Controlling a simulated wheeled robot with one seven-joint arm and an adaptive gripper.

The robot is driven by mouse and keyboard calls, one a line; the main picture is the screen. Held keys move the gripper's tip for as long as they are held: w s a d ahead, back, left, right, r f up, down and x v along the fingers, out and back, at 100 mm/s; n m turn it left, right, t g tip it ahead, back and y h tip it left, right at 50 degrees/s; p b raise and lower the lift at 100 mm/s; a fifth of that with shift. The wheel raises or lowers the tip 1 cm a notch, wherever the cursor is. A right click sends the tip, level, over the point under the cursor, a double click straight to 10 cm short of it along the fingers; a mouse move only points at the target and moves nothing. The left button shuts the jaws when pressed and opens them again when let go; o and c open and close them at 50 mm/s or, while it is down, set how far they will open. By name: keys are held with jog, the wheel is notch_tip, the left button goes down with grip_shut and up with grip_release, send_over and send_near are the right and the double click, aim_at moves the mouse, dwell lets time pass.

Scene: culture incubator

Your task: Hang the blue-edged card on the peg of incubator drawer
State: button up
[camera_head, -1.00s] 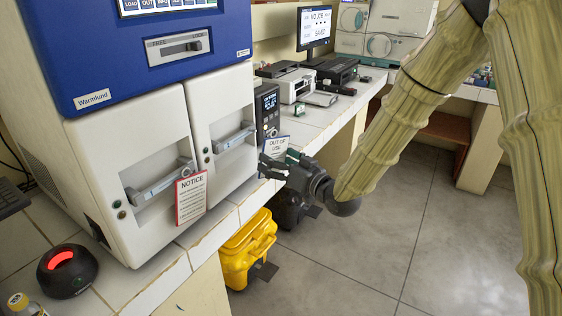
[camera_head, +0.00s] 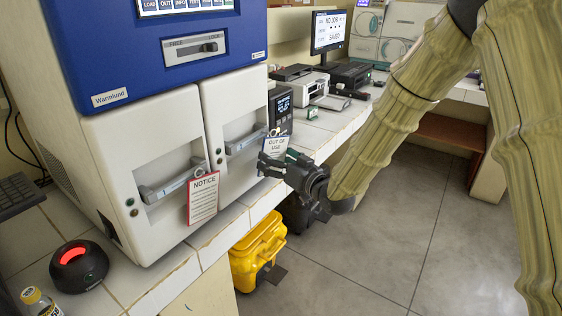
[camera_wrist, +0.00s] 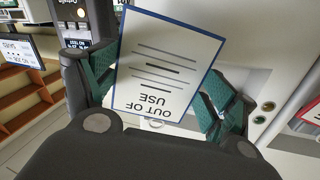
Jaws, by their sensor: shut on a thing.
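The blue-edged card (camera_head: 274,146), white with "OUT OF USE" on it, is held in my gripper (camera_head: 274,166). In the wrist view, the card (camera_wrist: 165,68) appears upside down between the green-padded fingers (camera_wrist: 160,92), which are shut on it. A small ring shows at the card's top in the head view. The incubator (camera_head: 150,150) has two white fronts with bar handles. The card is just right of the right handle (camera_head: 246,140), near its end, and seems apart from it. I cannot make out a free peg there.
A red-edged NOTICE card (camera_head: 203,198) hangs by the left handle (camera_head: 170,187). A dark device with a display (camera_head: 281,108) stands right behind the held card. A yellow bin (camera_head: 257,252) is below the counter edge. Open floor lies to the right.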

jog(key=shift+w+a+f, duration=0.1)
jog(key=shift+w+a, duration=0.5)
jog(key=shift+a, duration=0.2)
jog(key=shift+w+a+f+b, duration=0.25)
jog(key=shift+w+a+b, duration=0.1)
jog(key=shift+a, duration=0.15)
jog(key=shift+a, duration=0.1)
jog(key=o, duration=0.6)
